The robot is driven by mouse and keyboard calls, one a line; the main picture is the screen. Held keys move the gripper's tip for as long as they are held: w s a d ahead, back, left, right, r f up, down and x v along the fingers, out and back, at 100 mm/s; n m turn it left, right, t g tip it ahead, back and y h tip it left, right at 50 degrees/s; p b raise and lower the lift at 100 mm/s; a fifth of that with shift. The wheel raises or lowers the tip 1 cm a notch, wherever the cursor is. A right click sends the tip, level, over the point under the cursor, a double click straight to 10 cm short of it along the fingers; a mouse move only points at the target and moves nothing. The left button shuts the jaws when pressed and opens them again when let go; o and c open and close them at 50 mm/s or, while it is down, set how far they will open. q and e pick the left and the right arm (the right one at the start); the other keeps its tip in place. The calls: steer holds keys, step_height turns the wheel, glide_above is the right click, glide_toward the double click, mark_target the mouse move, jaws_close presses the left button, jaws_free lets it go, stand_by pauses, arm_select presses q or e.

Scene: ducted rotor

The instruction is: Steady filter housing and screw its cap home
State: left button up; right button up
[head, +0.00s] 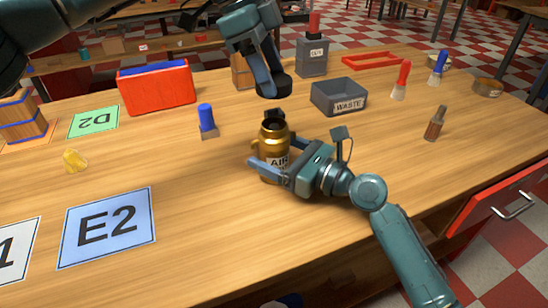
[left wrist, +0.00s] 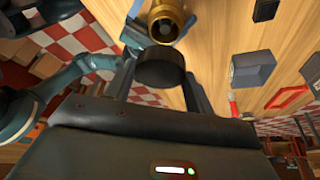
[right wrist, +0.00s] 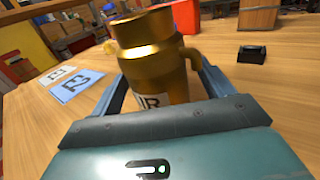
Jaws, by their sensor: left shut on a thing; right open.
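The filter housing (head: 274,168) is a brass-coloured canister with an "AIR" label and a side handle, upright on the table. My right gripper (head: 272,155) is open, with its fingers on either side of the housing; the right wrist view shows the housing (right wrist: 152,55) between them. Whether the fingers touch it is unclear. My left gripper (head: 270,84) is shut on the round black cap (head: 280,87) and holds it above the housing, apart from it. In the left wrist view the cap (left wrist: 160,70) is between the fingers, with the housing's open top (left wrist: 166,22) beyond.
A grey WASTE bin (head: 338,98) stands behind and right of the housing. A blue-topped tool (head: 206,118) stands to its left, a red bin (head: 157,88) farther back. Brushes and a brown bottle (head: 435,125) are at right.

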steer(key=shift+w+a, duration=0.2)
steer(key=shift+a, duration=0.1)
steer(key=c, duration=1.5)
arm_select(q)
glide_above(277, 126)
steer(key=a, duration=0.1)
steer(key=shift+w+a+f, duration=0.1)
steer(key=shift+f, duration=2.35)
steer(key=shift+f, duration=0.9)
steer(key=shift+f, duration=0.55)
